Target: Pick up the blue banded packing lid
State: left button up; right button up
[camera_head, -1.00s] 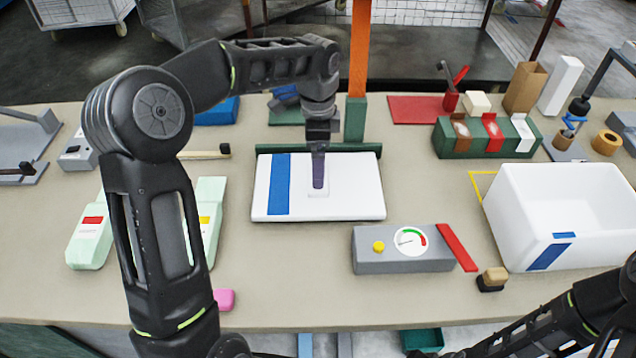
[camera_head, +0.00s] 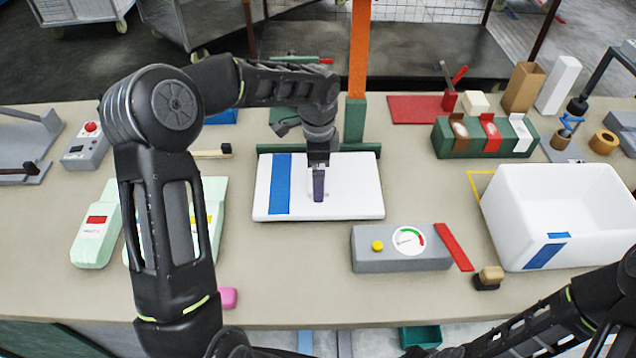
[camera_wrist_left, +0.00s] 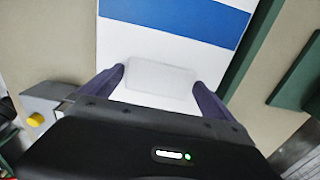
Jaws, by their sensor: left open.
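The packing lid (camera_head: 350,190) is a white flat rectangle with a blue band (camera_head: 281,184) near its left end. It lies flat on the bench. My left gripper (camera_head: 318,196) points down over the lid's middle. In the left wrist view the lid (camera_wrist_left: 150,45) fills the centre, and its raised white block (camera_wrist_left: 160,76) sits between the open fingers of my left gripper (camera_wrist_left: 160,85). I cannot tell whether the fingers touch the block. In the head view the gripper hides most of the block. My right arm shows at the lower right, but its gripper is out of view.
A green bar (camera_head: 362,148) runs along the lid's back edge, with an orange post (camera_head: 360,50) behind. A grey gauge box (camera_head: 400,262) stands in front to the right. A white bin (camera_head: 610,225) stands at far right. Mint-green packs (camera_head: 95,245) lie left.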

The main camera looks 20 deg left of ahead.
dwell(0.3)
pick_arm(q)
jog(key=c, duration=1.1)
notch_tip(320, 180, up, 10)
jog(key=shift+r+b, duration=0.1)
jog(key=shift+b, duration=0.85)
